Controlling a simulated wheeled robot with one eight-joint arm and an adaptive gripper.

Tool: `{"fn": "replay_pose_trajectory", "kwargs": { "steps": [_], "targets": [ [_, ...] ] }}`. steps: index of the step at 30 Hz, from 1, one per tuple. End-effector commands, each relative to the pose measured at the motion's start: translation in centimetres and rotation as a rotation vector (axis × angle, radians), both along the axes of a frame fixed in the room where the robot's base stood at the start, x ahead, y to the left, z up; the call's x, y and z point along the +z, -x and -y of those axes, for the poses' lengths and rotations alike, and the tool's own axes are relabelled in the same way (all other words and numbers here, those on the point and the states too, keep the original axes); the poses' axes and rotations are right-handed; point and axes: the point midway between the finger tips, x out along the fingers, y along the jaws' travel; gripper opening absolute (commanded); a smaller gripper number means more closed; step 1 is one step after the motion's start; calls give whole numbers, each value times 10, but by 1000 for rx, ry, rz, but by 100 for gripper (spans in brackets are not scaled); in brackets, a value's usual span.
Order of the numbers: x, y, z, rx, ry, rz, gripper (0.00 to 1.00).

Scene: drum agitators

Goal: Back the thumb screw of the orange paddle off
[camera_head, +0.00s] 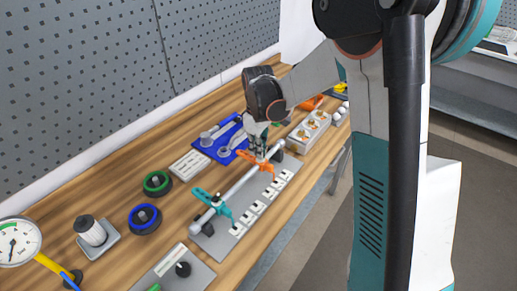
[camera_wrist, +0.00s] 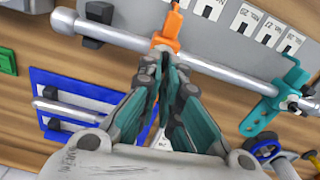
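The orange paddle (camera_wrist: 171,27) is clamped on a silver shaft (camera_wrist: 228,70) in the wrist view. It also shows on the shaft in the head view (camera_head: 262,167). My gripper (camera_wrist: 160,58) is right at the paddle's hub, its two fingers close together with a narrow gap. The fingertips cover the hub, so the thumb screw is hidden, and I cannot tell whether they hold it. In the head view my gripper (camera_head: 259,146) points down over the orange paddle. A teal paddle (camera_wrist: 275,99) sits farther along the same shaft, apart from my gripper.
A grey plate with white labels (camera_head: 258,205) lies beneath the shaft. A blue tray with tools (camera_head: 212,150) lies behind it. Blue (camera_head: 145,219) and green (camera_head: 157,183) ringed knobs and a pressure gauge (camera_head: 17,242) stand to the left. A grey perforated wall (camera_head: 90,80) bounds the bench's back.

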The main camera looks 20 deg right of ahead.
Motion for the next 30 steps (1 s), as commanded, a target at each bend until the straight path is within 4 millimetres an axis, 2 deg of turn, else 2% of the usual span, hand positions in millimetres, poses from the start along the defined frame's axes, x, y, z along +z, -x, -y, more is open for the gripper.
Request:
{"fn": "replay_pose_trajectory", "kwargs": {
  "steps": [18,30],
  "targets": [
    [-2,6,-2,572,1,-2,0],
    [-2,9,-3,822,1,-3,0]
  ]
}}
